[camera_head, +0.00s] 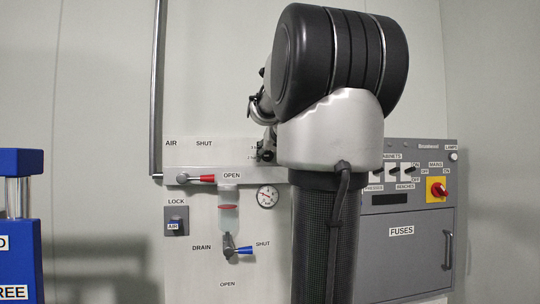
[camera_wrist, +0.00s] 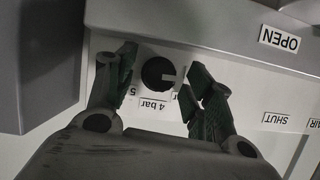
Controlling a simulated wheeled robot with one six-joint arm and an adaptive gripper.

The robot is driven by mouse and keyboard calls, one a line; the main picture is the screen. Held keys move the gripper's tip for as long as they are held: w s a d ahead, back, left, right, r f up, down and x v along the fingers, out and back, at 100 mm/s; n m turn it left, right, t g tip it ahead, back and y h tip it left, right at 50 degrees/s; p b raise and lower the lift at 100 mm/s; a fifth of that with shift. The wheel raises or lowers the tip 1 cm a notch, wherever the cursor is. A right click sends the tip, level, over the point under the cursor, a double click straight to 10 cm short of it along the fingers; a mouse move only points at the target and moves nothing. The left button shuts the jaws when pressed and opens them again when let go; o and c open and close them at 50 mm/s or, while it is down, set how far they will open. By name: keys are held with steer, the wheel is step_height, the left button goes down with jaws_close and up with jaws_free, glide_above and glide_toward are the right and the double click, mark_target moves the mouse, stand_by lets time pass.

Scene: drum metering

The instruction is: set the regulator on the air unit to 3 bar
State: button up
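The regulator knob (camera_wrist: 158,73) is round and black with a pale pointer mark, which points right in the wrist view. A "4 bar" label (camera_wrist: 155,103) and a "5" sit beside it, upside down; another mark is partly hidden by a finger. My gripper (camera_wrist: 163,60) is open, one finger on each side of the knob, with gaps visible at both sides. In the head view my arm hides the knob on the air unit (camera_head: 205,158). The round pressure gauge (camera_head: 267,197) shows below; its reading is too small to tell.
A red-handled valve (camera_head: 208,178) sits left of my arm, with a blue-handled drain valve (camera_head: 243,250) below. A lock (camera_head: 176,222) is at the left. A grey fuse cabinet (camera_head: 415,245) with a red switch (camera_head: 439,189) stands at the right. A blue frame (camera_head: 22,230) is far left.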

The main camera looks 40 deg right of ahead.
steer(key=v, duration=1.2)
